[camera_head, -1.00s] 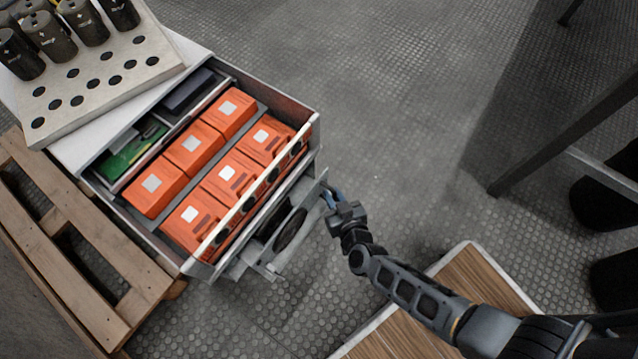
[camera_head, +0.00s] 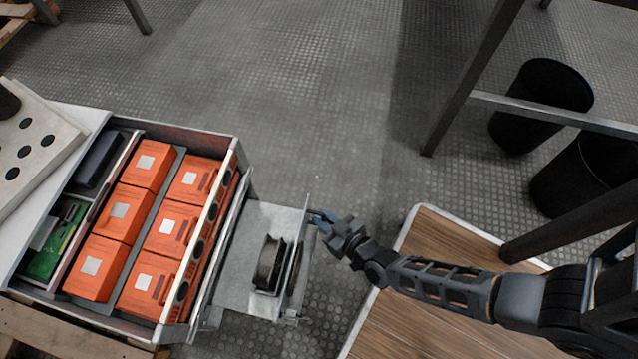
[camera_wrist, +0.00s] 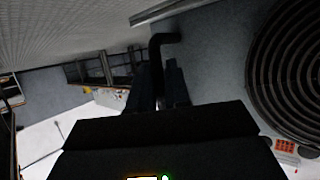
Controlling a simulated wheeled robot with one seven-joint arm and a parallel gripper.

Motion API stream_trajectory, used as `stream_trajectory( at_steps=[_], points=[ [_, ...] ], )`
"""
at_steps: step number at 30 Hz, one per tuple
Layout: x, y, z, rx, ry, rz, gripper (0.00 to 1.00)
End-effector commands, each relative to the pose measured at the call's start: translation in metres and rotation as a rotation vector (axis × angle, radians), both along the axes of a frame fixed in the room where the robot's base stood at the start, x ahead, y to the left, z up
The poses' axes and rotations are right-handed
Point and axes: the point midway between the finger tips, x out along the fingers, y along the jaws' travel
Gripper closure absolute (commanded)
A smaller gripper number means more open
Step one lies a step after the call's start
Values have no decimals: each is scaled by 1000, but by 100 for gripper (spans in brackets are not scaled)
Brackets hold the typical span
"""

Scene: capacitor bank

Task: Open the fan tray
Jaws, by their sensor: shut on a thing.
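The fan tray (camera_head: 262,222) is a grey metal tray that stands out from the lower front of the cabinet, with dark round fans on it behind an upright front panel. In the head view my gripper (camera_head: 318,217) is at the far part of that panel, to its right. In the wrist view my gripper (camera_wrist: 168,88) is shut on a dark bent handle (camera_wrist: 163,42), and a round fan grille (camera_wrist: 296,72) shows at the right. The handle is mostly hidden by the gripper in the head view.
The open-topped cabinet (camera_head: 240,165) holds several orange blocks (camera_head: 118,213) and a green board (camera_head: 52,250). A wooden platform (camera_head: 425,300) lies under my arm. Dark bins (camera_head: 540,105) and a metal frame stand at the right. The floor between is clear.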

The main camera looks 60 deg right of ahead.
Motion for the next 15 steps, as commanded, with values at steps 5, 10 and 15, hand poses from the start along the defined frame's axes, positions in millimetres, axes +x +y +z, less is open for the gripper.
stream_trajectory(
  at_steps=[5, 10, 15],
  points=[
    [0, 0, 1, -1, -1, 1, 100],
    [0, 0, 1, -1, -1, 1, 79],
    [0, 0, 0, -1, -1, 1, 77]
  ],
)
